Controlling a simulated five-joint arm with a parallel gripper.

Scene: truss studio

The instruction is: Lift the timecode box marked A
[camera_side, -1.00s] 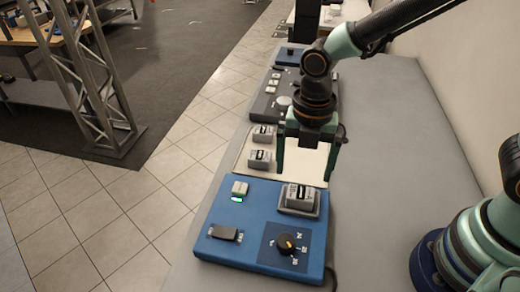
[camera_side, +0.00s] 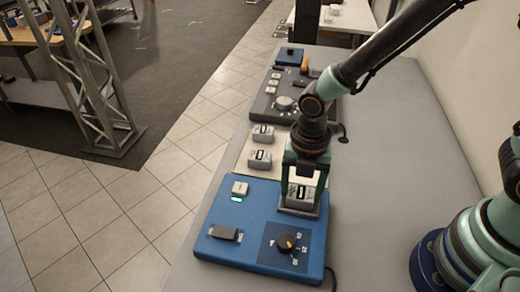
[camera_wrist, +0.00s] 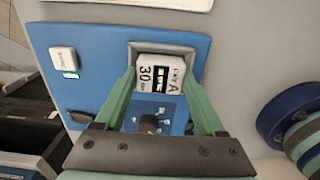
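The timecode box marked A (camera_side: 300,191) is grey with a pale label and sits in a grey cradle on the blue panel (camera_side: 215,215). In the wrist view the box (camera_wrist: 160,75) shows "A" and "30" on its top. My gripper (camera_side: 303,186) is over this box, pointing down. In the wrist view its green fingers (camera_wrist: 159,80) straddle the box, one at each side, and look open; no clear grip shows. The lower fingertips are partly hard to make out. Two similar grey boxes (camera_side: 263,134) and (camera_side: 259,159) stand on a cream mat (camera_side: 240,165) behind the panel.
The blue panel carries a black knob (camera_side: 286,243), a dark switch (camera_side: 225,233) and a small white-topped button block (camera_side: 240,188). A dark console (camera_side: 265,105) stands farther back. The grey table (camera_side: 385,150) is clear to the right.

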